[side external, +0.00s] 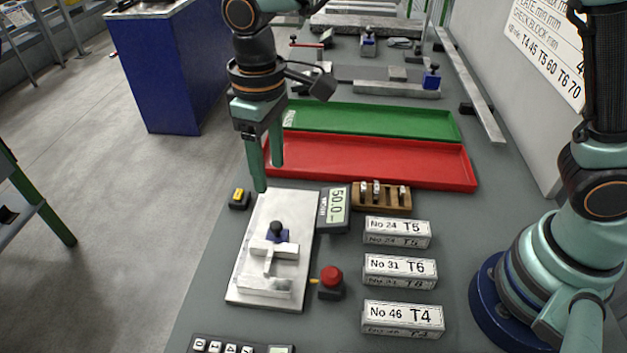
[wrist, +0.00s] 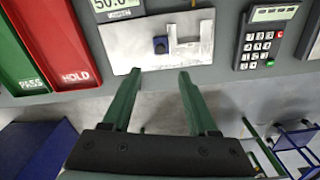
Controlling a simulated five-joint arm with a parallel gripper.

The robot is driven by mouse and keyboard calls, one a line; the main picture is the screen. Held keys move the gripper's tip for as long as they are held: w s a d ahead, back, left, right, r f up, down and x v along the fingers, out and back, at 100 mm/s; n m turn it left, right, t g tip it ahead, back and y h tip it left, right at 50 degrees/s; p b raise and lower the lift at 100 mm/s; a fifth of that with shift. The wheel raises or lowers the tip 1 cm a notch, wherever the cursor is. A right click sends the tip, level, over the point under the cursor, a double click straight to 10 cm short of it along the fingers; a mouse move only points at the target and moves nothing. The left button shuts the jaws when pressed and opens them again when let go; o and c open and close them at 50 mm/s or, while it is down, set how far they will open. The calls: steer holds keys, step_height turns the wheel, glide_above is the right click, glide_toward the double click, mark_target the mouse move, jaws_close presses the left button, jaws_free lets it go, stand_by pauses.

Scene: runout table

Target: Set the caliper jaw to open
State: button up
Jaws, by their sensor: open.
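The caliper is a pale metal plate (side external: 250,270) with light metal jaw pieces (side external: 265,285) and a dark-topped blue knob (side external: 277,231). The plate also shows in the wrist view (wrist: 125,48), with the blue knob (wrist: 160,45) near its middle. A grey display (side external: 337,207) beside the plate reads about 50.0. My gripper (side external: 268,176) is open and empty, fingers pointing down near the plate's far end. In the wrist view its two green fingers (wrist: 160,72) are apart, with the plate's edge beyond them. I cannot tell the exact jaw gap.
A red push button (side external: 331,276) stands right of the plate, and a yellow-topped black box (side external: 239,198) at its far left. Labelled blocks (side external: 399,273) lie to the right. Red (side external: 370,165) and green (side external: 380,120) trays lie behind. A keypad (wrist: 263,40) is near the plate.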

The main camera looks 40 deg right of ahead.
mark_target(276, 224)
step_height(276, 224, down, 12)
steer(key=shift+f, duration=0.1)
stand_by(0.5)
jaws_close()
stand_by(1.3)
